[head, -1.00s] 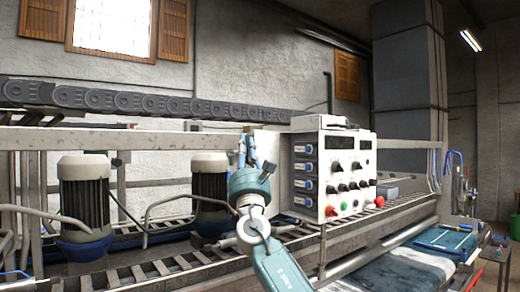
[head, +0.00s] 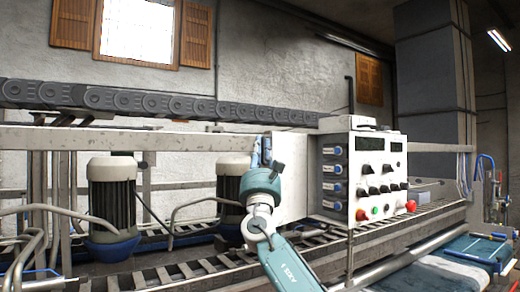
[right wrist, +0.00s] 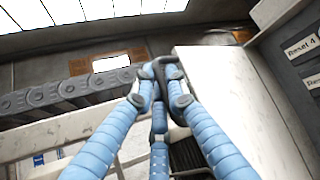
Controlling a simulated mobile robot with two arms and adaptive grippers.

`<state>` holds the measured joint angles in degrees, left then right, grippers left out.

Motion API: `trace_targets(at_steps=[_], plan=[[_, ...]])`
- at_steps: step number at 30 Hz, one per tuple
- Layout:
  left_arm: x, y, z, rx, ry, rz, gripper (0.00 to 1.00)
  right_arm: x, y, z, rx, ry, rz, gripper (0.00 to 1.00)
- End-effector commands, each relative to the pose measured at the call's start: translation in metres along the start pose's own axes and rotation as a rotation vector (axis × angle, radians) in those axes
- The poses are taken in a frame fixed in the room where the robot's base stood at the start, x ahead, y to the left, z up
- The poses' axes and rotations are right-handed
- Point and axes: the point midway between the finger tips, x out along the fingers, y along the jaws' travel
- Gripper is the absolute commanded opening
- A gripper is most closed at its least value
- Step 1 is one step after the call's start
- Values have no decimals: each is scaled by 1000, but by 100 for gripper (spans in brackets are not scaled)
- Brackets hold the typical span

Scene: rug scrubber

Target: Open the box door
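My right gripper (head: 262,150) is at the panel's left edge. In the right wrist view its blue fingers (right wrist: 160,78) come close together around a dark piece beside the panel's upper left corner. Whether they grip it is unclear. My left gripper is out of view.
Two motors, one at the left (head: 112,200) and one behind my right arm (head: 232,182), stand on the machine frame. A chain conveyor (head: 150,103) runs behind. A roller track (head: 195,270) lies below the box. A blue rug (head: 430,275) lies at the lower right.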

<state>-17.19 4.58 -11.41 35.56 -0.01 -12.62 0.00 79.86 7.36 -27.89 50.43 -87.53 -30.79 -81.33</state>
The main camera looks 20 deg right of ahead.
Motion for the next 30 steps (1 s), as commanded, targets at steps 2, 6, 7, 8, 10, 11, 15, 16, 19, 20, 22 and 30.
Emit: trace_targets(at_steps=[2, 6, 7, 8, 10, 11, 15, 16, 19, 20, 22, 30], plan=[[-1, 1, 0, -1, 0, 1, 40, 5, -7, 10, 2, -14, -13, 32], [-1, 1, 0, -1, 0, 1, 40, 4, -6, 10, 1, -14, -11, 33], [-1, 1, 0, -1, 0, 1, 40, 4, -5, 10, 1, -14, -10, 33], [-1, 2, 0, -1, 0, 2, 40, 4, -5, 10, 1, -14, -10, 33], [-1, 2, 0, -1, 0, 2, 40, 4, -5, 10, 1, -14, -9, 33], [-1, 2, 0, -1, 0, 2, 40, 4, -4, 10, 1, -14, -8, 33], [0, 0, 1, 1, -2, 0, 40, 3, -3, 9, 0, -13, -6, 33], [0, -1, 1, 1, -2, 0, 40, 2, -3, 9, 0, -13, -6, 33], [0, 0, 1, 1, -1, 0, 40, -4, -2, 8, 2, -12, -4, 33], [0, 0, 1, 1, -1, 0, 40, -7, -2, 7, 2, -12, -4, 33], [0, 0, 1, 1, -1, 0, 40, -16, -1, 5, 3, -10, -3, 33], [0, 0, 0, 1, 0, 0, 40, -66, -4, 0, 1, -3, -6, 33]])
